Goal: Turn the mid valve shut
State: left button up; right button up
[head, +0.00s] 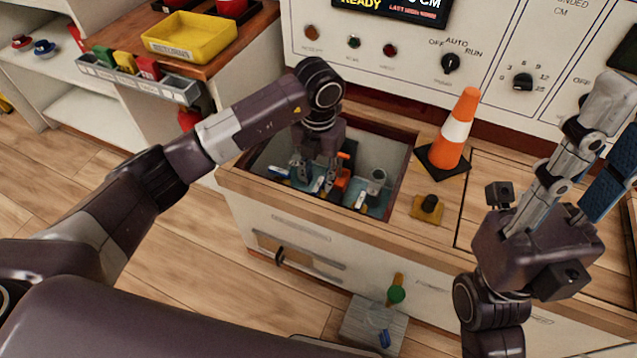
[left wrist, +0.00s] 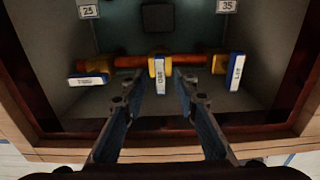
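The mid valve (left wrist: 159,75) is the middle one of three on a reddish pipe (left wrist: 130,62) inside a recessed bay. My left gripper (head: 317,180) reaches down into the bay. In the left wrist view its fingers (left wrist: 156,88) are open, one on each side of the mid handle; contact cannot be told. My right gripper (head: 607,135) is open and empty over the counter.
The bay's wooden rim (head: 300,200) surrounds the valves closely. An orange cone (head: 456,130) and a yellow block with a dark knob (head: 428,207) stand right of the bay. A control panel (head: 400,60) rises behind. A yellow tray (head: 190,38) sits at the back left.

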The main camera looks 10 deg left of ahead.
pick_arm(q)
jog(key=shift+f, duration=0.55)
jog(key=shift+c, duration=0.3)
grip_shut()
